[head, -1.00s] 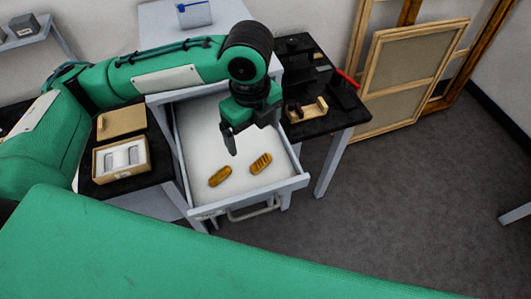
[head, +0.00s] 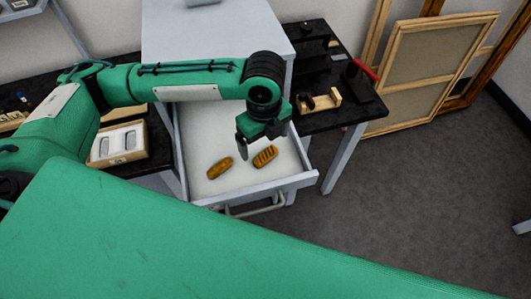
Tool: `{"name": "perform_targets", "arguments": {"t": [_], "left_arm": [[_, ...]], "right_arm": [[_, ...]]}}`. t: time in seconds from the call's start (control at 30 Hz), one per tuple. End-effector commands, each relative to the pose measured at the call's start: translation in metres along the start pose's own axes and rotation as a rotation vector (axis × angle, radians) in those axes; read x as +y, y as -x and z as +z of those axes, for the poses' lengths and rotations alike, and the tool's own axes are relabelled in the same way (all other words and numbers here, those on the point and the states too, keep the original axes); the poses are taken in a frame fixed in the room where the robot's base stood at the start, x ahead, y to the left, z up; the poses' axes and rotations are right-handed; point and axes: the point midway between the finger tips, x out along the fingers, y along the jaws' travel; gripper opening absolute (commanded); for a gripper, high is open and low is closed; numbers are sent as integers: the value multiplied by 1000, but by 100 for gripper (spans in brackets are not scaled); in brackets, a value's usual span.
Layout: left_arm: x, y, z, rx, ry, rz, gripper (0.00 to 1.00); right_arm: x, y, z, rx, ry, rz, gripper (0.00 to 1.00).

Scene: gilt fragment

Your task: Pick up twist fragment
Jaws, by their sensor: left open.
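Two small golden-brown fragments lie apart on the white floor of an open drawer (head: 196,127). The left fragment (head: 220,168) is an elongated piece set at a slant. The right fragment (head: 265,156) shows dark slanting grooves across it. I cannot tell for sure which is the twist. My left gripper (head: 254,140) is open and empty, pointing down over the drawer, just above and behind the right fragment. A dark fingertip hangs between the two fragments in the picture, and no contact shows. My right gripper is not in view.
The drawer's front wall (head: 262,191) and side walls surround the fragments. A box with grey inserts (head: 120,144) sits on the black top at left. A wooden holder (head: 320,101) is on the black table at right. Framed panels (head: 430,65) lean on the wall.

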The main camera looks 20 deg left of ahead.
Motion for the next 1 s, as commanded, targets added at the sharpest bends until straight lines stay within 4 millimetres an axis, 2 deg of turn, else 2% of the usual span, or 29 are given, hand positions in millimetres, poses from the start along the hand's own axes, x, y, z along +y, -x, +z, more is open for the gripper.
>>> {"name": "perform_targets", "arguments": {"t": [0.27,0.4,0.5,0.63,0.83,1.0], "left_arm": [[-1,-21,1,1,1,2,92],[-4,-41,3,0,1,2,92],[-4,-56,2,0,0,1,92],[-4,-64,3,-2,-1,-1,92],[-4,-65,2,-1,-1,-2,92],[-4,-65,2,-1,-1,-2,59]], "right_arm": [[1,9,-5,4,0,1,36],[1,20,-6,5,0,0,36],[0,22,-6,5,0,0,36],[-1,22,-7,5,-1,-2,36],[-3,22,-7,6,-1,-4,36],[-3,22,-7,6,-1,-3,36]]}}
